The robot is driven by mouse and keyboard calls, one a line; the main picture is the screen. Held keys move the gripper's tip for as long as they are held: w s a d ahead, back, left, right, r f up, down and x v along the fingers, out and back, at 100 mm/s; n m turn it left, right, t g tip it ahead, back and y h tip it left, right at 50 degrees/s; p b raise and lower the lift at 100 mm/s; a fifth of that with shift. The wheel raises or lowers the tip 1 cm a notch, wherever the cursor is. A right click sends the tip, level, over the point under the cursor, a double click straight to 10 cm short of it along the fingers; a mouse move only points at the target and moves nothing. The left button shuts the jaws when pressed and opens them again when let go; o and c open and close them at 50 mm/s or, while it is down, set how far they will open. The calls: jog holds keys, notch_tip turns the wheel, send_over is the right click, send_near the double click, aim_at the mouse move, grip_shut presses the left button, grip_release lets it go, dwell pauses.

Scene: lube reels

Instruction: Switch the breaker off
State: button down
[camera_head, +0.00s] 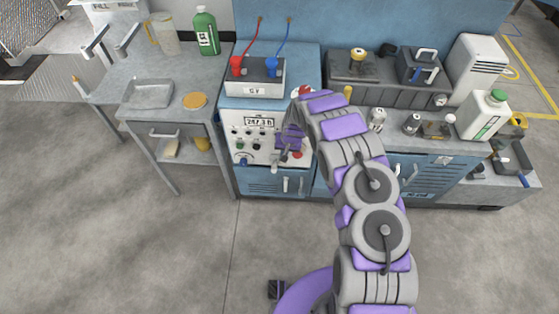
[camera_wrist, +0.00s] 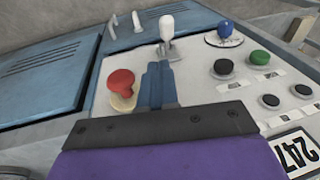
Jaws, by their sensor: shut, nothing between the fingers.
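The control panel (camera_head: 236,140) is a pale front face with a numeric display, buttons and a lever. A white-handled lever on a metal base (camera_wrist: 167,28), which looks like the breaker switch, stands just beyond my fingertips in the wrist view; its white tip also shows in the head view (camera_head: 275,168). My gripper (camera_wrist: 160,68) is shut and empty, its blue fingers together and pointing at the lever's base. I cannot tell whether they touch it. In the head view my gripper (camera_head: 284,157) is at the panel's lower right and hides part of it.
A red mushroom button (camera_wrist: 121,84) sits close left of my fingers in the wrist view. A blue knob (camera_wrist: 225,30), black buttons (camera_wrist: 223,67) and a green button (camera_wrist: 260,57) lie to the right. A 12 V battery box (camera_head: 254,78) stands above the panel. Open floor lies in front.

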aim_at(276, 166)
jog(key=shift+w+a+f, duration=0.1)
jog(key=shift+a+f, duration=0.15)
jog(key=shift+f, duration=0.25)
jog(key=b+x, duration=0.3)
jog(key=x, duration=0.7)
jog(key=shift+a, duration=0.1)
jog(key=shift+a, duration=0.1)
